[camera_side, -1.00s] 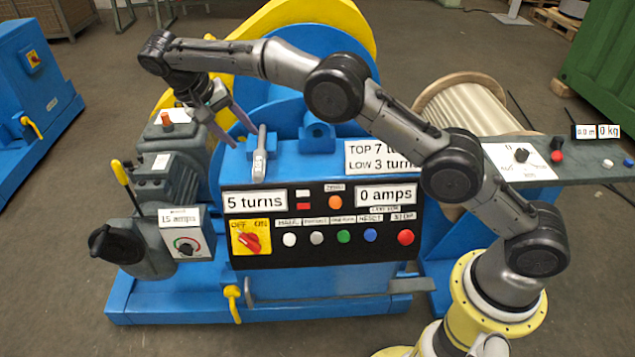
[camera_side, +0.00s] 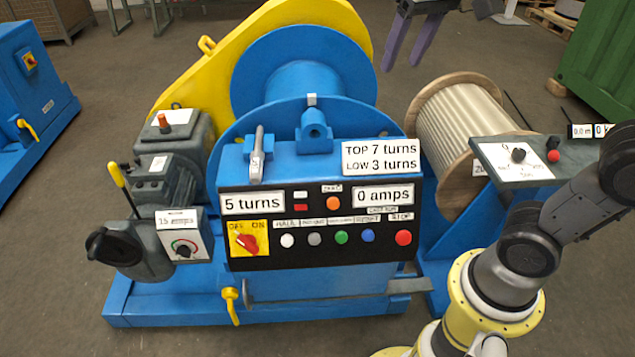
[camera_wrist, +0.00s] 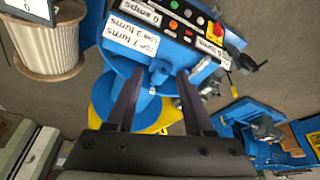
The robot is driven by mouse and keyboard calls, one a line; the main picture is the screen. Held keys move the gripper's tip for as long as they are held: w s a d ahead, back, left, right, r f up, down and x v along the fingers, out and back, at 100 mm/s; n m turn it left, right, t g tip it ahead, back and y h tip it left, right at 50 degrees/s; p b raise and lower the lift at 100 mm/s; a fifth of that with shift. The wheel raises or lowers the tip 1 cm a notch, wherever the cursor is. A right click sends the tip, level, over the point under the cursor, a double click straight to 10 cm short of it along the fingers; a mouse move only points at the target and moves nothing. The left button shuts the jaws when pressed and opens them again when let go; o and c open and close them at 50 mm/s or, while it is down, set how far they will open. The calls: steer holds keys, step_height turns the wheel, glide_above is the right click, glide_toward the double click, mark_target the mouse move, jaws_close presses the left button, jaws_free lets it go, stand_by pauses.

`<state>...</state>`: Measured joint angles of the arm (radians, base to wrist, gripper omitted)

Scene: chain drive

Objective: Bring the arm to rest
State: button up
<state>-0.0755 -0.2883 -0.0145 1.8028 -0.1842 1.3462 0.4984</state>
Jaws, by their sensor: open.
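My gripper (camera_side: 411,42) hangs at the top of the side view, right of the blue drum, with its two purple fingers pointing down, apart and empty. In the wrist view my gripper (camera_wrist: 157,97) shows both fingers spread, with the machine beyond them and nothing between. My arm's lower links stand at the lower right of the side view; the middle links are out of the frame. The blue winch machine (camera_side: 320,285) stands in the middle with its control panel (camera_side: 270,262) facing the camera. Its labels read "5 turns" and "0 amps".
A wooden-flanged reel (camera_side: 450,120) wound with pale rope stands right of the winch. A small grey console (camera_side: 560,178) with a knob and red button is beside it. A green container (camera_side: 600,60) is at the far right.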

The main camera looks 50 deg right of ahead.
steer(key=s+a+f+n+t+y, duration=0.1)
steer(key=s+f+n, duration=0.3)
steer(key=s+f, duration=0.7)
step_height(320, 180, down, 2)
steer(key=shift+a+f+n+t+y, duration=0.1)
steer(key=shift+a+n+t+y, duration=0.2)
steer(key=shift+a+t+y, duration=0.15)
steer(key=shift+c, duration=0.2)
